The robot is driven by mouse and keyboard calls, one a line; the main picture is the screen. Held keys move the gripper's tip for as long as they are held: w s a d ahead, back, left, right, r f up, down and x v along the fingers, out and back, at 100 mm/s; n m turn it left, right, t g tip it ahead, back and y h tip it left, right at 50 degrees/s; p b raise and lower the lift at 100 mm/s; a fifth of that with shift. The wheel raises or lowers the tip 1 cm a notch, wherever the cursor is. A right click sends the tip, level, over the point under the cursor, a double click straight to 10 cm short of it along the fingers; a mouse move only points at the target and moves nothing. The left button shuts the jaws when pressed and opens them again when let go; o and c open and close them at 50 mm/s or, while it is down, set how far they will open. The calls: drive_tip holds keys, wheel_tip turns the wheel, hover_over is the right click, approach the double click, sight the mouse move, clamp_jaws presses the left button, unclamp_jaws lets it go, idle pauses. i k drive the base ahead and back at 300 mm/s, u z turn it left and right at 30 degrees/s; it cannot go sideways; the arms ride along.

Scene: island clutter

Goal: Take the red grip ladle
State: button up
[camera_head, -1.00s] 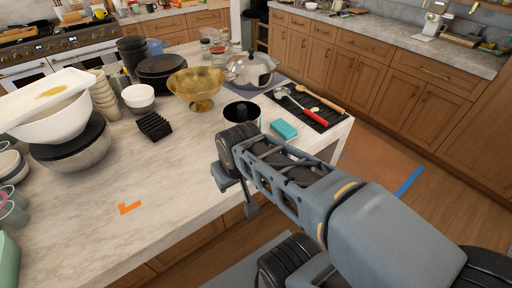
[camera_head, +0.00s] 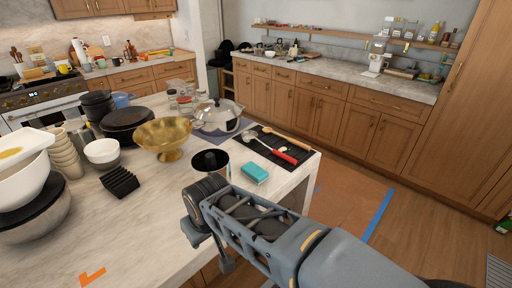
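The ladle with the red grip (camera_head: 285,156) lies on a black mat (camera_head: 261,137) near the right corner of the marble island. Its metal end points up and left, its red grip toward the right edge. A wooden spoon (camera_head: 287,138) lies beside it on the same mat. My gripper (camera_head: 203,244) is at the island's front edge, below and left of the ladle and well apart from it. Only part of its fingers shows, and I cannot tell whether they are open or shut.
A teal sponge-like block (camera_head: 255,173), a dark round canister (camera_head: 210,161), a gold footed bowl (camera_head: 164,136) and a lidded metal pot (camera_head: 217,115) stand left of the mat. Stacked bowls crowd the island's left. Wooden floor (camera_head: 420,235) lies open to the right.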

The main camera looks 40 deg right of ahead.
sight(249, 137)
drive_tip(key=u, duration=2.25)
drive_tip(key=k, duration=1.75)
drive_tip(key=z, duration=1.6)
